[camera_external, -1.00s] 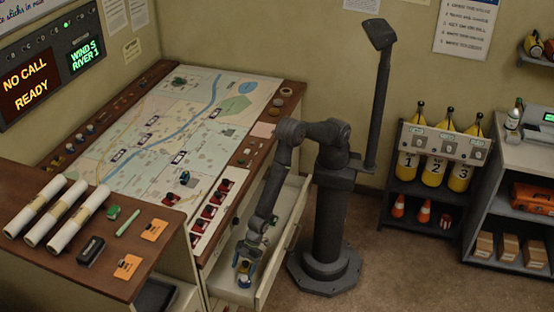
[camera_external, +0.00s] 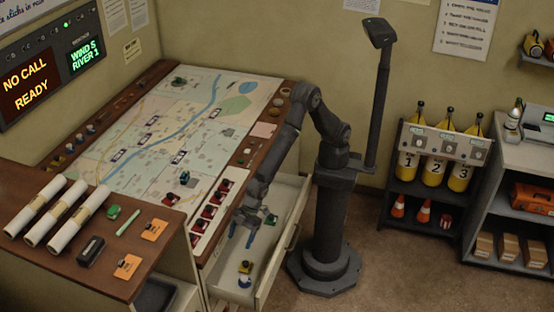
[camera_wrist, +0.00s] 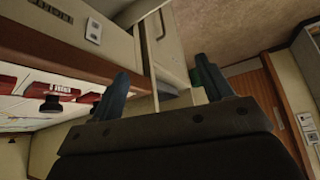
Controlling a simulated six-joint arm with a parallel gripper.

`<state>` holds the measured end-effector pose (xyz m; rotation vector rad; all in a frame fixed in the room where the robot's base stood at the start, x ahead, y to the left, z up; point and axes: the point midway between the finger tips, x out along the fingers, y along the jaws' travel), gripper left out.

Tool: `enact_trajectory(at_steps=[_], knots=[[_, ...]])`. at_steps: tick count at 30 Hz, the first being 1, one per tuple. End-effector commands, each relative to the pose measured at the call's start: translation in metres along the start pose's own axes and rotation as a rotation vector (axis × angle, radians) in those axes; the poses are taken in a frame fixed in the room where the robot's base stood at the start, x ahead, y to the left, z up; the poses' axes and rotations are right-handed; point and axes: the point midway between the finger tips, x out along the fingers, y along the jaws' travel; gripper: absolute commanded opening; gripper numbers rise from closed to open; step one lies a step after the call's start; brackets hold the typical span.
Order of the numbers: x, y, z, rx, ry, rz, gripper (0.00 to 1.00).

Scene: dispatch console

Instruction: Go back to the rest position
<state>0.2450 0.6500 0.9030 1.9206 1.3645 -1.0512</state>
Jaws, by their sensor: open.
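My gripper (camera_external: 243,232) is open and empty. It hangs above the open drawer (camera_external: 293,232) at the right side of the map console. Its two blue-grey fingers also show in the wrist view (camera_wrist: 165,92), spread apart with nothing between them. In the drawer lie a yellow piece (camera_external: 246,267) and a blue-and-white piece (camera_external: 244,281), apart from the fingers. A small green piece (camera_external: 271,219) lies farther back in the drawer, just right of my gripper.
Red pieces (camera_external: 208,211) line the edge of the map table (camera_external: 120,130). White rolls (camera_external: 62,213) lie on the left counter. A shelf with yellow cylinders (camera_external: 433,172) stands to the right.

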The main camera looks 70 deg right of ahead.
Motion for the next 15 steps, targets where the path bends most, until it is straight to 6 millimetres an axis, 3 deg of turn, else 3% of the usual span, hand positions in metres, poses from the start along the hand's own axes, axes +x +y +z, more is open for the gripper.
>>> enact_trajectory(at_steps=[15], knots=[[-0.089, 0.000, -0.057, 0.000, 0.005, 0.000, 0.73]])
